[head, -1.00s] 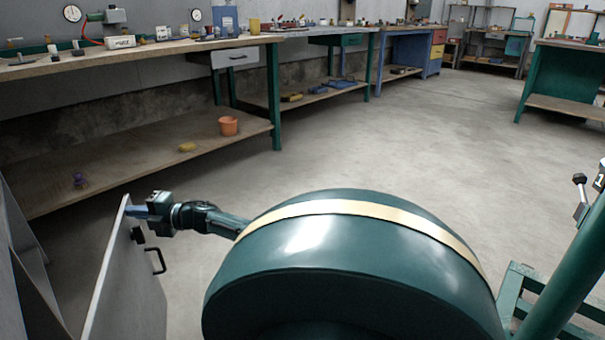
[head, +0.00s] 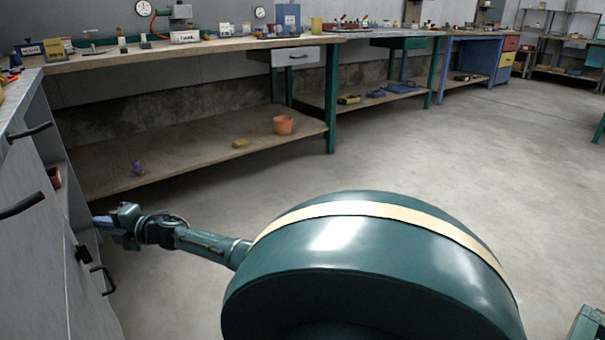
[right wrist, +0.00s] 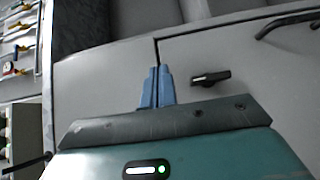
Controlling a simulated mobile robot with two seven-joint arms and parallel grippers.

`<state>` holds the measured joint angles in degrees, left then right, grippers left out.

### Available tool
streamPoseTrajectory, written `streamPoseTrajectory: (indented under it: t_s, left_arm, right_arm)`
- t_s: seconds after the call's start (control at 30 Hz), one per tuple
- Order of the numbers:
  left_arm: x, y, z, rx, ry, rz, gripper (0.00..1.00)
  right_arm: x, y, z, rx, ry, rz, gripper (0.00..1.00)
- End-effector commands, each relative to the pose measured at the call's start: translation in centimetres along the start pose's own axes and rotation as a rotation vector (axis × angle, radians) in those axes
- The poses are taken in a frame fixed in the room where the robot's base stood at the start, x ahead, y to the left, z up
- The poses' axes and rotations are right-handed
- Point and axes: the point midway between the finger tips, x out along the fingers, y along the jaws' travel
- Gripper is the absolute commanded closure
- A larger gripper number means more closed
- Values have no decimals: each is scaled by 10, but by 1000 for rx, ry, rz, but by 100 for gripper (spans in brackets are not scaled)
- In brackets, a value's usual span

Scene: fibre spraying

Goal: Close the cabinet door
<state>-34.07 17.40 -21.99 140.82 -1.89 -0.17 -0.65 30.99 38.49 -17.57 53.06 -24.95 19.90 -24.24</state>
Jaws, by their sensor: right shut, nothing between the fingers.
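The grey cabinet door (head: 85,305) stands at the lower left in the head view, with a black bar handle (head: 102,280) and a small black latch (head: 82,253). The door also shows in the right wrist view (right wrist: 225,55), with a narrow dark seam along its edge. I cannot tell whether it is fully flush. My right gripper (head: 101,222) is shut and empty at the door's far edge. In the right wrist view its blue fingertips (right wrist: 157,72) are together in front of the seam, beside the latch (right wrist: 210,77). My left gripper is out of view.
Black handles (head: 30,131) are on the grey cabinet front at left. The concrete floor (head: 420,160) is clear on the right.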

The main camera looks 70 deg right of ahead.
Motion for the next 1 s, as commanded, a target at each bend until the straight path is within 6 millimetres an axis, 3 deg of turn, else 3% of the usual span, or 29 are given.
streamPoseTrajectory:
  t_s: [0.67,0.83,1.0]
  left_arm:
    - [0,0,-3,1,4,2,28]
    - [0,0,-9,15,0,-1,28]
    - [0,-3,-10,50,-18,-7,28]
  right_arm:
    - [-3,0,0,0,0,-1,100]
    - [-19,1,0,1,0,-3,100]
    - [-50,2,0,1,0,-4,100]
